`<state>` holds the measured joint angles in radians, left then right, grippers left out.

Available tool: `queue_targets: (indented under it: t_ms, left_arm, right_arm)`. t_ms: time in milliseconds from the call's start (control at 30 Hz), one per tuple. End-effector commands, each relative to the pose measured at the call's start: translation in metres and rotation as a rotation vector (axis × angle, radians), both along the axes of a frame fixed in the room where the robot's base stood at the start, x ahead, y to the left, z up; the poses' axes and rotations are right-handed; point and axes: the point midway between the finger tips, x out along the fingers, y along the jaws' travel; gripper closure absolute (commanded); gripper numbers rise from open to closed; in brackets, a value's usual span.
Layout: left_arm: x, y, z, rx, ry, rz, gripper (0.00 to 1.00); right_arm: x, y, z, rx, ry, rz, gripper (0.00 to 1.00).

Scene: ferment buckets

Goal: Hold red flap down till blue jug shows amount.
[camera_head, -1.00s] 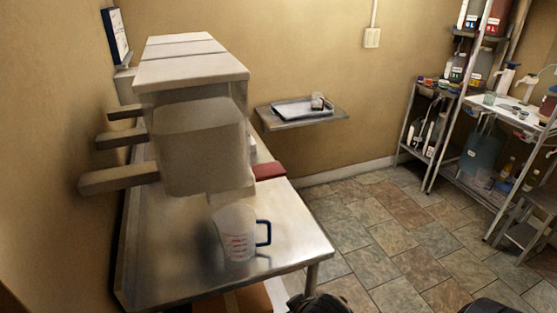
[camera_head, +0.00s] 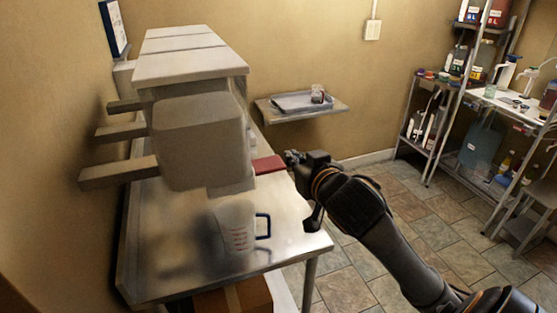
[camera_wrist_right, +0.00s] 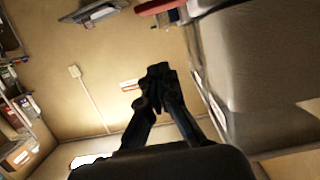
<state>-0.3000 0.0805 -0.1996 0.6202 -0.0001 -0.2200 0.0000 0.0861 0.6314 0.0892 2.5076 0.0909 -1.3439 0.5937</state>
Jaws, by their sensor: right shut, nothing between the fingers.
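In the right wrist view the red flap (camera_wrist_right: 158,6) is at the top edge. The jug (camera_head: 235,230) is clear with a blue handle and red marks; it stands upright on the table below the bucket. I cannot tell how much it holds. My right gripper (camera_head: 294,158) is shut and empty, just right of the flap's outer end; I cannot tell whether it touches. Its closed fingers (camera_wrist_right: 158,72) show in the right wrist view. My left gripper is out of view.
The grey bucket (camera_head: 200,142) overhangs the metal table (camera_head: 165,285). A wall shelf (camera_head: 335,108) holds a tray (camera_head: 290,102) with a small jar. Racks with bottles (camera_head: 470,150) stand at the right. A cardboard box (camera_head: 235,298) is under the table. Tiled floor is clear between.

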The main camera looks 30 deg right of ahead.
Motion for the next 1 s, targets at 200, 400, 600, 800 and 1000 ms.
queue_targets:
  t_ms: [200,400,600,800,1000]
  left_arm:
    - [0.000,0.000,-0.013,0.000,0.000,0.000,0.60]
    - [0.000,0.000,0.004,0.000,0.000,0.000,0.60]
    - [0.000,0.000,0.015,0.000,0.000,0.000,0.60]
    - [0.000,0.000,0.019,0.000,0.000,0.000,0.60]
    - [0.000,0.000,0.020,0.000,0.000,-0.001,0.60]
  right_arm:
    - [0.022,-0.006,-0.009,0.000,0.000,-0.001,1.00]
    - [0.062,-0.015,-0.013,0.002,0.005,-0.001,1.00]
    - [0.097,-0.023,-0.025,0.000,0.005,-0.001,1.00]
    - [0.094,-0.023,-0.056,0.000,0.005,-0.001,1.00]
    - [0.094,-0.022,-0.065,0.000,0.002,0.001,1.00]
